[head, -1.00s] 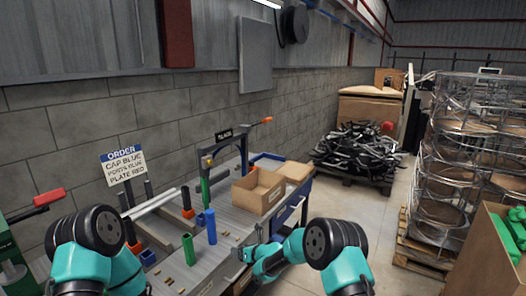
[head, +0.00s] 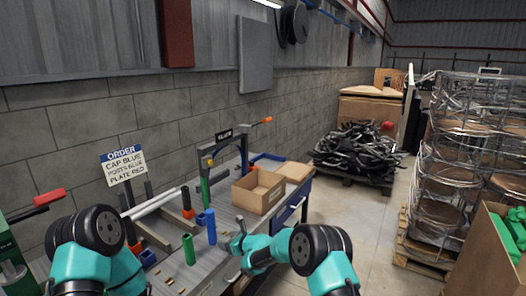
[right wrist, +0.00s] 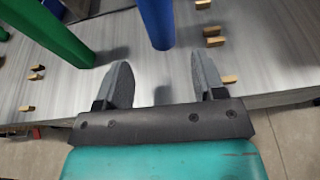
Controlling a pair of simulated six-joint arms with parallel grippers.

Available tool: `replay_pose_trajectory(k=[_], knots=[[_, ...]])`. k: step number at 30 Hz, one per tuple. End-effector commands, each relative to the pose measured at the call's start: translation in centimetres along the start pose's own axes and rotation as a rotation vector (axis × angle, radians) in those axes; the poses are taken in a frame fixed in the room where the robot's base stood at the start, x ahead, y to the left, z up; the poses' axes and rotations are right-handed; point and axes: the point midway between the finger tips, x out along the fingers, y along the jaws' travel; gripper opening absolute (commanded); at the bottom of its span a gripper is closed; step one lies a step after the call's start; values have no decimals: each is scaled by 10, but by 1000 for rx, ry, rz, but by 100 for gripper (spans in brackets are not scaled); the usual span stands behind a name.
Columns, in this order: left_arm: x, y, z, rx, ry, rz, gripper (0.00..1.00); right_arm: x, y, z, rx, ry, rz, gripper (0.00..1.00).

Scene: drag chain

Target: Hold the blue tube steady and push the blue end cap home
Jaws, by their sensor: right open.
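The blue tube (head: 210,226) stands upright on the grey workbench, and its lower part shows in the right wrist view (right wrist: 157,22). My right gripper (head: 239,242) is just right of the blue tube in the head view. In the right wrist view its two fingers (right wrist: 160,84) are open and empty, with the tube's foot beyond the gap and apart from them. A small blue piece (head: 148,258) lies at the bench's left; I cannot tell whether it is the end cap. My left arm shows at lower left, but its gripper is out of sight.
A green tube (head: 189,249) stands left of the blue tube. Small tan blocks (right wrist: 230,79) lie scattered on the bench. An open cardboard box (head: 258,192) and a dark press-like frame (head: 204,166) stand behind. An order sign (head: 124,166) reads cap blue, posts blue, plate red.

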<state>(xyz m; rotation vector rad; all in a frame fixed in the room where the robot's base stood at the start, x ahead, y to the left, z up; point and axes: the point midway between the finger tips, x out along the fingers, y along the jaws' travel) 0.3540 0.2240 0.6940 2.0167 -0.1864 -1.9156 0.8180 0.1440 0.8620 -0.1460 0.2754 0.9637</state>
Motion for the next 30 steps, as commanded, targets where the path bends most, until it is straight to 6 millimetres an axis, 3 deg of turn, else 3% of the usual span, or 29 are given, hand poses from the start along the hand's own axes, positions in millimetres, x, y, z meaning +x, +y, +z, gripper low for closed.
replay_pose_trajectory(k=[18, 30], knots=[[0, 0, 0, 0, 0, 0, 72, 70, 1, -1, -1, 1, 0, 63], [0, 0, 0, 0, 0, 0, 72, 88, 0, 0, 0, 0, -1, 63]])
